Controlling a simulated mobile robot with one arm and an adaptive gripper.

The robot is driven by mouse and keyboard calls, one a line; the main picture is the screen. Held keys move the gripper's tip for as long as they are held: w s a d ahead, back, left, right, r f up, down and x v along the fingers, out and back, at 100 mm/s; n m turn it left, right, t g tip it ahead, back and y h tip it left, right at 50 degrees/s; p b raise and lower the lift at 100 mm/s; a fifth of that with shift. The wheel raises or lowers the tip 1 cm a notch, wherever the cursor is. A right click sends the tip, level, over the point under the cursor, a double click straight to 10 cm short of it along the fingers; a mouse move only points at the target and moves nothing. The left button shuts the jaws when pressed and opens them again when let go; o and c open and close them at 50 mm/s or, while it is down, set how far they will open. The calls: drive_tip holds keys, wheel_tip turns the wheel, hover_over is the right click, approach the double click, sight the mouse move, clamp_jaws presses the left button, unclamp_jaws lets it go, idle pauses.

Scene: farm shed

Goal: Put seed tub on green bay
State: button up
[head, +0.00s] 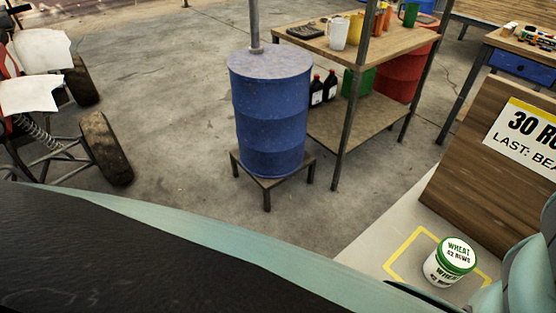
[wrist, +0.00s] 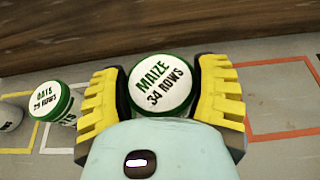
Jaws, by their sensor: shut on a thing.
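My gripper (wrist: 163,95) has its yellow fingers shut on a white tub with a green rim, the maize tub (wrist: 160,84), whose lid reads "MAIZE 34 ROWS". The tub's lower part is hidden by my gripper. Left of it in the wrist view stands an oats tub (wrist: 45,98), its lid reading "OATS 29 ROWS". In the head view a wheat tub (head: 450,258) stands within a yellow outline (head: 405,247). The held tub is not visible there.
A wooden board (head: 470,165) with a sign (head: 525,135) stands behind the pale work surface. A blue barrel (head: 270,110) and a shelf table (head: 365,50) stand farther off.

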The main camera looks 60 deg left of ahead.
drive_tip(key=shift+w+d+f, duration=0.1)
drive_tip(key=shift+w+d, duration=0.35)
drive_tip(key=shift+w, duration=0.4)
drive_tip(key=shift+f+b, duration=0.55)
drive_tip(key=shift+f, duration=1.25)
drive_tip(key=o, duration=1.3)
drive_tip(key=shift+f, duration=0.1)
drive_tip(key=shift+d, duration=0.1)
